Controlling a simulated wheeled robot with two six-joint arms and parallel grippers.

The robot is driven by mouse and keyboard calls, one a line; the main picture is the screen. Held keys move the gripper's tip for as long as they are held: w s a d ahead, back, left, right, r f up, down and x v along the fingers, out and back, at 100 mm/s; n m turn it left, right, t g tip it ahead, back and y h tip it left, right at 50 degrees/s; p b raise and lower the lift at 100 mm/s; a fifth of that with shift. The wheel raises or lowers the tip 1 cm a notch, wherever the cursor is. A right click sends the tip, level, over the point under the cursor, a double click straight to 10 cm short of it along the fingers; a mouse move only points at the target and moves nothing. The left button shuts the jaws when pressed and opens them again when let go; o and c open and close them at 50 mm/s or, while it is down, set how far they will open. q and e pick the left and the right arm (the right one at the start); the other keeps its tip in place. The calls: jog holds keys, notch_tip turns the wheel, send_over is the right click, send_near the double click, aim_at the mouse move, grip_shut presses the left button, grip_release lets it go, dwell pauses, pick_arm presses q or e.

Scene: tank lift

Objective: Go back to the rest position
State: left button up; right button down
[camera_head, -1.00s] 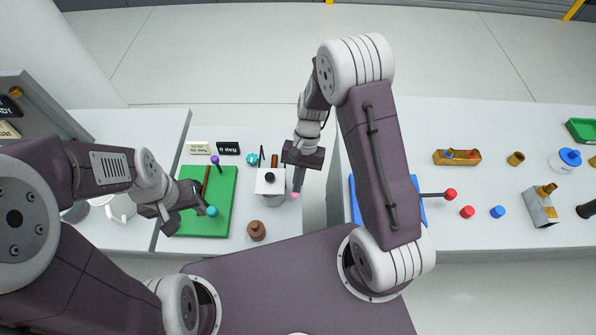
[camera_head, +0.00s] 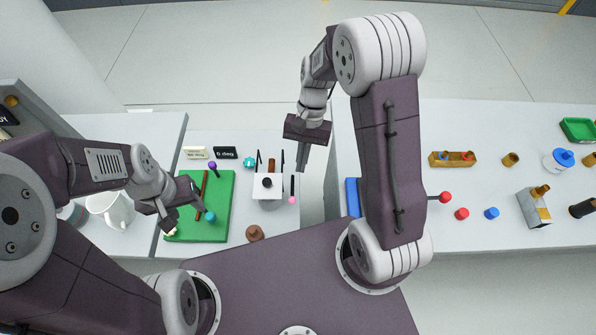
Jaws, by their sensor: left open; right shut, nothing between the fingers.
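My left gripper (camera_head: 184,216) is open above the green mat (camera_head: 222,188) on the middle table. A teal ball (camera_head: 210,217) lies close to its fingertips, and I see nothing held in it. My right gripper (camera_head: 302,158) is shut and empty. A thin dark stick with a pink end (camera_head: 292,199) stands between that holder and the gripper.
A brown knobbed piece (camera_head: 255,233) and two small signs (camera_head: 225,152) are on the middle table. A white mug (camera_head: 112,208) is on the left table. The right table carries a wooden tray (camera_head: 451,159), red (camera_head: 461,213) and blue (camera_head: 491,213) pieces, and a green tray (camera_head: 578,130).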

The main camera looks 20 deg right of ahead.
jog(key=shift+r, duration=2.15)
jog(key=s+d+f+n+t+h, duration=0.2)
jog(key=s+d+n+t, duration=0.2)
jog(key=s+d+t, duration=0.1)
jog(key=shift+s+n+h, duration=0.3)
jog(key=shift+s+n, duration=0.05)
jog(key=shift+n, duration=0.05)
jog(key=shift+s+d, duration=0.1)
dwell(0.4)
